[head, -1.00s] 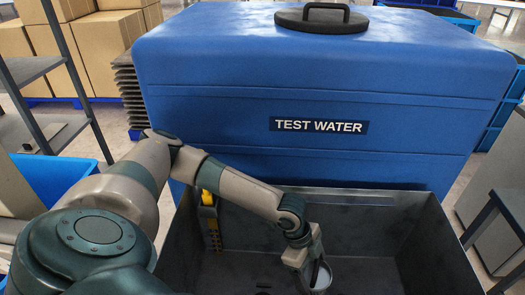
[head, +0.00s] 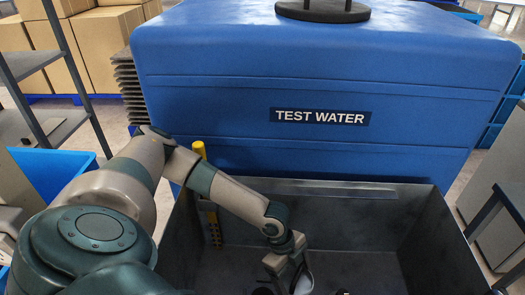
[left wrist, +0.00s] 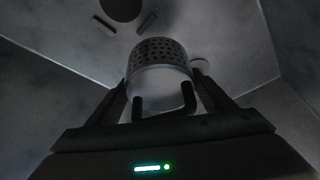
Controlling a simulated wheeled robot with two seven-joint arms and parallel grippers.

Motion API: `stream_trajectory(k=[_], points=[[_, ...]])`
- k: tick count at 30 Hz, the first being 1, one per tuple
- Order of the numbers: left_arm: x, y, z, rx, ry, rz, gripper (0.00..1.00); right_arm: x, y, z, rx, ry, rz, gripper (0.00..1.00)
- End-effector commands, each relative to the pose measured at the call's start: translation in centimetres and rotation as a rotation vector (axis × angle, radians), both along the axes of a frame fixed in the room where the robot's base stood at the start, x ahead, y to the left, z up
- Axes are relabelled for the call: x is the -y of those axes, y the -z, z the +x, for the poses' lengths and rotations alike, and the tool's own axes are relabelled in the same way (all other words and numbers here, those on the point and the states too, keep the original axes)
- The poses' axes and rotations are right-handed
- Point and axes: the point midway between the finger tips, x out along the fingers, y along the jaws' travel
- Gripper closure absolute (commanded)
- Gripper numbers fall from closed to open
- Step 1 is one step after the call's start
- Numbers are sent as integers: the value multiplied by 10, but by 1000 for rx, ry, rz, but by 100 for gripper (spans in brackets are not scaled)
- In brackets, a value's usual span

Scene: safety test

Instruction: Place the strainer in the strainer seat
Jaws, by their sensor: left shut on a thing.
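The strainer (left wrist: 160,62) is a pale cup with rows of dark holes, in the left wrist view. A dark U-shaped bar (left wrist: 185,103) shows at its near end. My left gripper (left wrist: 161,88) is shut on the strainer, with a finger on each side. In the head view my left gripper (head: 287,277) is low inside the grey basin, and part of the strainer (head: 303,281) shows at the bottom edge. A dark round opening (left wrist: 120,8), possibly the strainer seat, lies beyond the strainer at the top left of the wrist view. My right gripper is not in view.
The grey metal basin (head: 412,240) has high walls around my left gripper. A blue tank (head: 320,75) labelled TEST WATER stands behind it. The basin's right side looks clear.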

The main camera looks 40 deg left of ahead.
Motion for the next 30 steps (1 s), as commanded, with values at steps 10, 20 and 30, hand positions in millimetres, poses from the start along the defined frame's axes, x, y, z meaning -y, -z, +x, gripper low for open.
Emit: stream_trajectory(k=[10, 20, 30], points=[[-53, 38, -38, -2, -5, 4, 53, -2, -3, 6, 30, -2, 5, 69], [-78, 57, -57, -1, -2, 0, 53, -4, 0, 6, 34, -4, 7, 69], [-78, 59, -57, -1, -2, 0, 53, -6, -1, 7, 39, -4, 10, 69]])
